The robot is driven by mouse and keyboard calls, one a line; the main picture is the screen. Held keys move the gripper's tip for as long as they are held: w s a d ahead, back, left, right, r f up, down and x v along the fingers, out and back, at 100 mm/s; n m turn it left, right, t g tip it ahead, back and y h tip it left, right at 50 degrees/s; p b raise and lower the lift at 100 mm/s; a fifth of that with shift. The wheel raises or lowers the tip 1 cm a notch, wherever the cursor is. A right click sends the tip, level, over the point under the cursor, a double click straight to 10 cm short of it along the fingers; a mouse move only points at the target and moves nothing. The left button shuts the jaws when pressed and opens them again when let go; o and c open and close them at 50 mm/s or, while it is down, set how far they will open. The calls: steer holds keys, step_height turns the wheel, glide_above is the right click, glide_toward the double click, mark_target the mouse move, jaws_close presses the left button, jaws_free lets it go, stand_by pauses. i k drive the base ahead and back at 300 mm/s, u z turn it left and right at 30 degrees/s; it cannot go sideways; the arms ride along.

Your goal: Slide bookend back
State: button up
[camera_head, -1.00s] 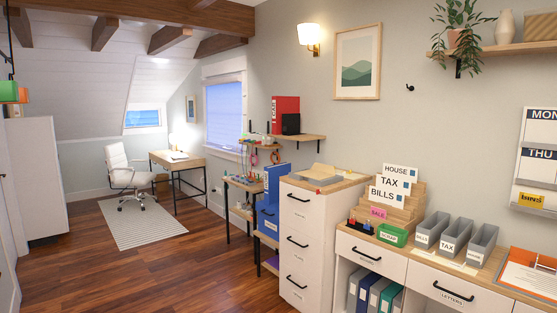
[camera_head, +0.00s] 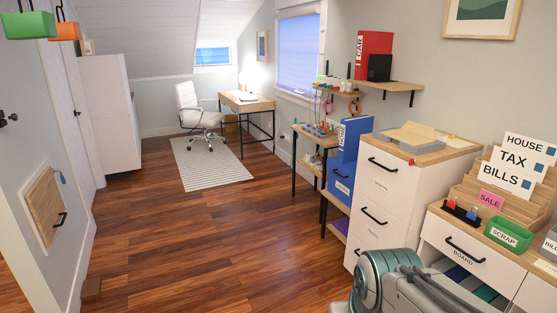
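A black block (camera_head: 379,68), which looks like the bookend, stands on the upper wooden wall shelf (camera_head: 402,86). It stands in front of the lower part of a red binder (camera_head: 373,48) marked CAR, at the binder's right side. I cannot tell whether the two touch. The binder is upright or nearly so. Part of my own arm, grey and teal, shows at the bottom right, well below and in front of the shelf. My gripper is not in view.
A white drawer cabinet (camera_head: 392,195) with a grey tray (camera_head: 408,138) on top stands below the shelf. Blue binders (camera_head: 347,150) stand left of it. Right is a desk with a green SCRAP box (camera_head: 508,233). Open wood floor (camera_head: 210,235) lies left.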

mark_target(379, 66)
steer(key=u, duration=0.15)
steer(key=i, duration=1.6)
steer(key=z, duration=0.45)
steer(key=i, duration=1.85)
steer(key=z, duration=0.6)
